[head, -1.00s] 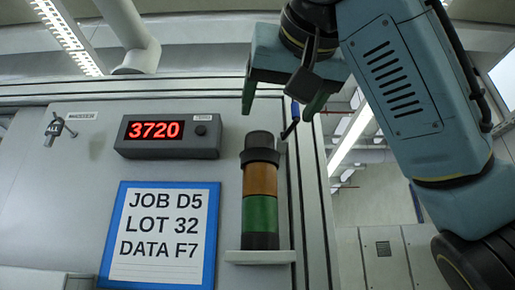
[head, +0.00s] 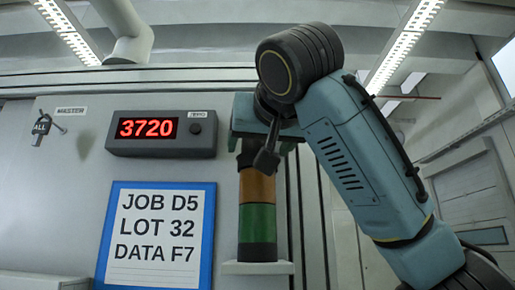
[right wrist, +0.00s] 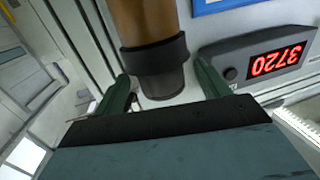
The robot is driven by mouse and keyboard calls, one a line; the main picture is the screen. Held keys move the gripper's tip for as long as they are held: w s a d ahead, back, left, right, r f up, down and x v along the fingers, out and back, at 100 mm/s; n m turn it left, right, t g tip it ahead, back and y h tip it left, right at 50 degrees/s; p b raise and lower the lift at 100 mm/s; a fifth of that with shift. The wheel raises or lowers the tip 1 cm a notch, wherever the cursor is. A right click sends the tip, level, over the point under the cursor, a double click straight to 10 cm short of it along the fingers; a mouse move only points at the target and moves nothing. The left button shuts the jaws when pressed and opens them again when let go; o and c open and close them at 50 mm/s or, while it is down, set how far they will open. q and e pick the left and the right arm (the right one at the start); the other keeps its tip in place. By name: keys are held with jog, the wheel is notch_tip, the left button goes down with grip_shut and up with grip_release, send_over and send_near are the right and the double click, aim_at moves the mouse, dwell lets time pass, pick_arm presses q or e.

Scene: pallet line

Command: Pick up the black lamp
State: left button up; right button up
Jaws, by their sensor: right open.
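The black lamp (head: 245,157) is the top piece of an upright stack light, above an orange section (head: 257,187) and a green section (head: 257,223). In the head view it is largely hidden behind my right gripper (head: 258,146). In the right wrist view the lamp (right wrist: 160,82) shows as a black cap with a wider collar. My right gripper (right wrist: 163,75) is open there, with one green finger on each side of the cap. Gaps show between the fingers and the cap. My left gripper is not in view.
The stack light stands on a small pale shelf (head: 258,268) on a grey cabinet panel. To its left are a red display reading 3720 (head: 160,134) and a blue-framed job sign (head: 157,235). A key in a lock (head: 42,127) sits at far left.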

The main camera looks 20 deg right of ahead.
jog(key=c, duration=1.1)
jog(key=shift+r, duration=0.1)
